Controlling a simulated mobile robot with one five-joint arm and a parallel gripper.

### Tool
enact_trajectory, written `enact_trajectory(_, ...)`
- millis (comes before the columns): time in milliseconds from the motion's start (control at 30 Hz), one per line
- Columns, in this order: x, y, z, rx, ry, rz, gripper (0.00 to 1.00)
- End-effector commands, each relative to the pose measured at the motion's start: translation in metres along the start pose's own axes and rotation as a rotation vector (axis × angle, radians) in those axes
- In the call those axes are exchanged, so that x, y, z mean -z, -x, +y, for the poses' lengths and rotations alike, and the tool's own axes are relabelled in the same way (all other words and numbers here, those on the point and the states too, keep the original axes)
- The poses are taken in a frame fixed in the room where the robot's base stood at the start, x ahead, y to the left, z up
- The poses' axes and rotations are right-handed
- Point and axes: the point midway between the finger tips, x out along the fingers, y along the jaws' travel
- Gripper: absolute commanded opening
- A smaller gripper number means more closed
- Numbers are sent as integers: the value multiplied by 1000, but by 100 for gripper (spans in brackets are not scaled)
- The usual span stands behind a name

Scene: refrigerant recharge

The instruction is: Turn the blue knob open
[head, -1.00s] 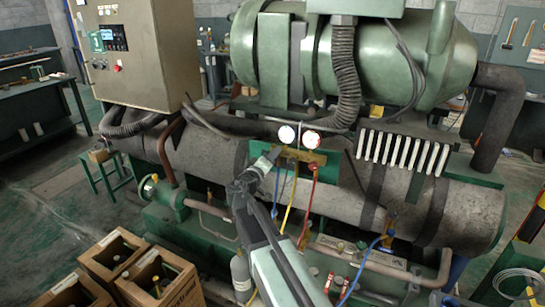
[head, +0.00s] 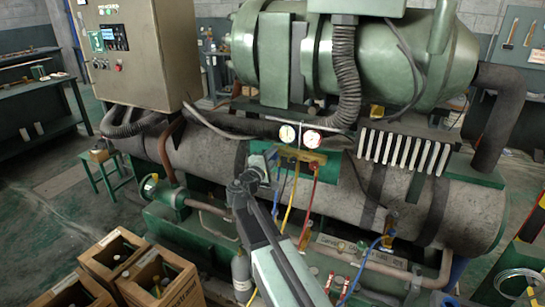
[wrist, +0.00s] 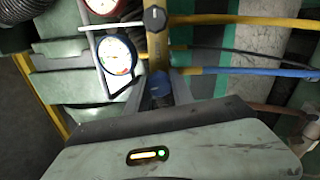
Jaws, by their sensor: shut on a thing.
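The brass gauge manifold (head: 315,157) is mounted on a green plate on the machine, below two round gauges (head: 299,136). In the wrist view, the blue-rimmed gauge (wrist: 117,55) is beside the brass manifold body (wrist: 157,50). The blue knob (wrist: 159,88) is at the manifold's near end, between the fingers of my gripper (wrist: 158,92) and partly hidden by them. My gripper (head: 271,156) is shut on the knob, at the manifold's left end in the head view. The knob's turn angle cannot be read.
Blue, yellow and red hoses (head: 307,200) hang from the manifold, close to my gripper. In the wrist view, a black knob (wrist: 154,18) lies farther along the manifold. Cardboard boxes (head: 165,285) stand at lower left. The large insulated tank (head: 335,195) lies behind the hoses.

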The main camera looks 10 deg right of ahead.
Motion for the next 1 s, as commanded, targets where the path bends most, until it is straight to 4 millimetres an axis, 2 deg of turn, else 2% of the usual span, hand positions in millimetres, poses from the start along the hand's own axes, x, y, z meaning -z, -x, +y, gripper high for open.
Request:
enact_trajectory(600, 2, 0, 1, -2, 44, 6, 0)
enact_trajectory(633, 2, 0, 1, -2, 44, 6, 31)
enact_trajectory(700, 2, 0, 1, -2, 44, 6, 50)
enact_trajectory(1000, 0, 1, 0, -1, 43, 2, 50)
